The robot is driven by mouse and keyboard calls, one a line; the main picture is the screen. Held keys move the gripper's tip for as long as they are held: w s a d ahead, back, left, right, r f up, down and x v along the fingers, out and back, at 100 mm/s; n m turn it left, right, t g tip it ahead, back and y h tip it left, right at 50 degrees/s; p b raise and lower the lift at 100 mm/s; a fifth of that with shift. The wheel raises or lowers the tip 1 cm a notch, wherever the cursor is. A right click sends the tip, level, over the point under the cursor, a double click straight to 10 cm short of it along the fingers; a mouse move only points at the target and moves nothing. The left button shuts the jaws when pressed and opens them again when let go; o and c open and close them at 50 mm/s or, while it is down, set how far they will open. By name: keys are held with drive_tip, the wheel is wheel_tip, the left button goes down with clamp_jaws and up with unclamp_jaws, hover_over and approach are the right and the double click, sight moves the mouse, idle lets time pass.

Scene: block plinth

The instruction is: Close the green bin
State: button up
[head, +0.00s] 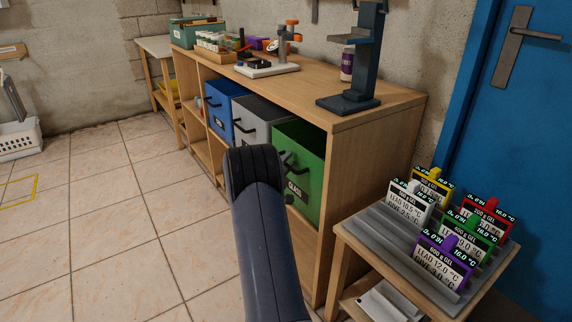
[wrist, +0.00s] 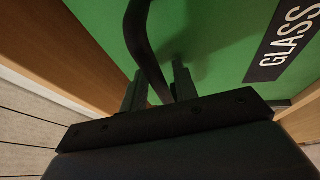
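The green bin (head: 308,178) with a black "GLASS" label sits in the nearest bay of the wooden shelf unit. In the head view its lower left is hidden behind my arm; I cannot tell how far its front stands out. In the wrist view the green front (wrist: 225,35) fills much of the picture, with the label (wrist: 286,45) at upper right. My gripper (wrist: 159,86) is close to the front, its two fingers apart, one each side of the black handle (wrist: 143,40). No firm grip on the handle shows.
A grey bin (head: 252,120) and a blue bin (head: 221,103) stand in the bays farther left. The shelf's side panel (head: 365,180) is right of the green bin. A small table with a rack (head: 400,235) of labelled packs stands at right. The tiled floor (head: 110,230) at left is mostly clear.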

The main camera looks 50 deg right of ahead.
drive_tip(key=shift+a+f, duration=0.15)
drive_tip(key=shift+f, duration=0.05)
idle(0.4)
drive_tip(key=p+v, duration=0.1)
drive_tip(key=v, duration=0.9)
drive_tip(key=shift+a+p, duration=0.3)
drive_tip(key=shift+s, duration=0.1)
drive_tip(key=b+x, duration=0.1)
drive_tip(key=x, duration=0.9)
drive_tip(key=shift+d+b, duration=0.35)
drive_tip(key=shift+d, duration=0.05)
drive_tip(key=shift+w+a+r+p, duration=0.1)
drive_tip(key=shift+w+a+p, duration=0.2)
drive_tip(key=shift+a, duration=0.1)
drive_tip(key=shift+s, duration=0.1)
